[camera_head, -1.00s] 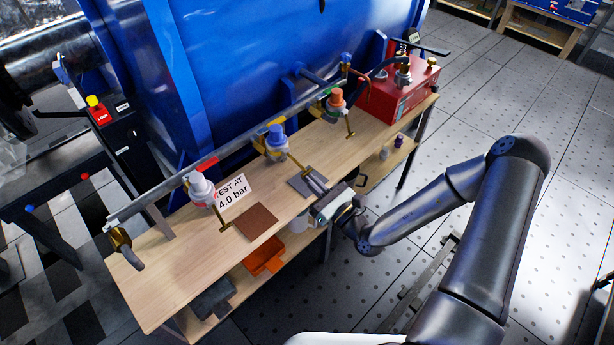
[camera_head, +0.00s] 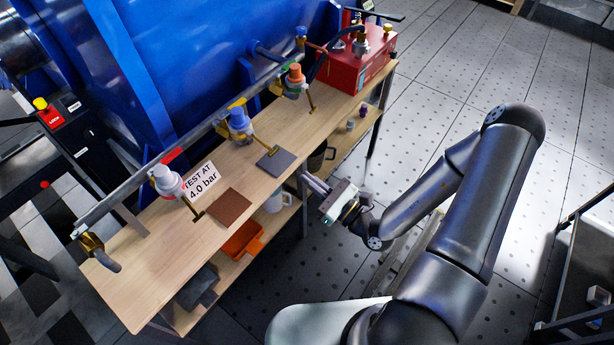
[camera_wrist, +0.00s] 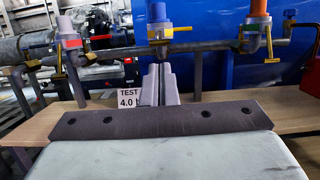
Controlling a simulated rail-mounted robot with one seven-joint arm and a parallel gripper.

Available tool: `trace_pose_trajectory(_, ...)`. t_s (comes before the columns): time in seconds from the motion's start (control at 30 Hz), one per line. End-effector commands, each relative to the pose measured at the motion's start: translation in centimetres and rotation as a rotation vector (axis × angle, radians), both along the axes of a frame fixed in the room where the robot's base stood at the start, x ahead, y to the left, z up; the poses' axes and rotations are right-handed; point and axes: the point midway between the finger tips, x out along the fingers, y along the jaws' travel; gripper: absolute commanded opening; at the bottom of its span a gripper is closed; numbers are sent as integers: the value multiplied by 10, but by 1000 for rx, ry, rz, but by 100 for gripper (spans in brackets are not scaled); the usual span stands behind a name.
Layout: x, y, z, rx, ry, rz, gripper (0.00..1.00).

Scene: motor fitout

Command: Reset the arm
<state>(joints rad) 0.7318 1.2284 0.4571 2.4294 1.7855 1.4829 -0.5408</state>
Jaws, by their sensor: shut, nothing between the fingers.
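My gripper (camera_head: 314,183) is shut and empty in the head view. It hangs in free air just off the front edge of the wooden bench (camera_head: 150,262), right of the grey pad. My arm bends back to the right from it. In the wrist view my gripper's fingers (camera_wrist: 158,70) stand together in front of the pipe, with the bench behind them.
The bench carries a pipe with white (camera_head: 165,180), blue (camera_head: 239,120) and orange-topped (camera_head: 295,75) valves, a brown pad (camera_head: 228,207), a grey pad (camera_head: 275,161), a "TEST AT 4.0 bar" sign (camera_head: 201,181) and a red box (camera_head: 355,68). An orange bin (camera_head: 242,240) sits below.

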Motion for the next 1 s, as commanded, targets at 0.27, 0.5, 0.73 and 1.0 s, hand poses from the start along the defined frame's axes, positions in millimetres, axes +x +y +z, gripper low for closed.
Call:
trace_pose_trajectory(0.27, 0, 0, 0, 0, 0, 0, 0)
trace_pose_trajectory(0.5, -6, 6, 8, -31, -31, 63, 0)
trace_pose_trajectory(0.73, -60, 36, 48, -266, -221, 485, 0)
trace_pose_trajectory(1.0, -139, 28, 71, -718, -445, 1029, 0)
